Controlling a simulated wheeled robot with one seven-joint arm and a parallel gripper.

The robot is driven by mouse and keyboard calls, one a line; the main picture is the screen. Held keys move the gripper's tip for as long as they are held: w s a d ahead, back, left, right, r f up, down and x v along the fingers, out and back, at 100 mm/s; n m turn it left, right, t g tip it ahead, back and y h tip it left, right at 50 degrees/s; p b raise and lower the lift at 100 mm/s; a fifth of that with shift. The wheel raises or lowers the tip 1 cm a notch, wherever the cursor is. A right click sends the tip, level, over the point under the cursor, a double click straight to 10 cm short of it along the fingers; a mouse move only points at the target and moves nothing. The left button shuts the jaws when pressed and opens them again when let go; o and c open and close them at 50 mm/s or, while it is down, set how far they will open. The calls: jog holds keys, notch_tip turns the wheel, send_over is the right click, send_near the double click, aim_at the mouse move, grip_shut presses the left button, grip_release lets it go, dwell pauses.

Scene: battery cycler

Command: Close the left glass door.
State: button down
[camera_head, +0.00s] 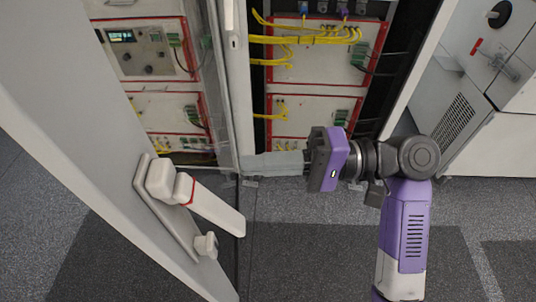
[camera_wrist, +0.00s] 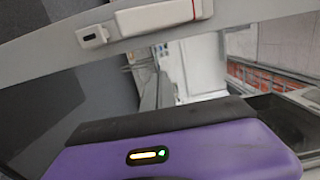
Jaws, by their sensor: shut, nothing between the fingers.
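The left glass door (camera_head: 110,190) stands open, a pale grey frame slanting across the left foreground of the head view. Its white handle (camera_head: 205,203) with a red ring sticks out from the frame. The door frame (camera_wrist: 240,22) and handle (camera_wrist: 160,15) also cross the top of the wrist view. My gripper (camera_head: 246,165) is shut and empty, its grey fingers pointing left. In the head view the fingertips show right of and above the handle, near the foot of a white upright. Contact with the door cannot be told. The fingertips are not clear in the wrist view.
The open cabinet behind holds red-edged modules (camera_head: 325,55) with yellow cables (camera_head: 310,38). A white upright (camera_head: 236,80) stands between its two bays. Grey equipment with a vent (camera_head: 455,120) stands at right. Dark grey floor (camera_head: 310,250) is clear below the gripper.

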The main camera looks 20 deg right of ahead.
jog(key=p+x, duration=0.1)
jog(key=x, duration=0.8)
jog(key=shift+a, duration=0.35)
jog(key=shift+a+p, duration=0.1)
jog(key=shift+p, duration=0.2)
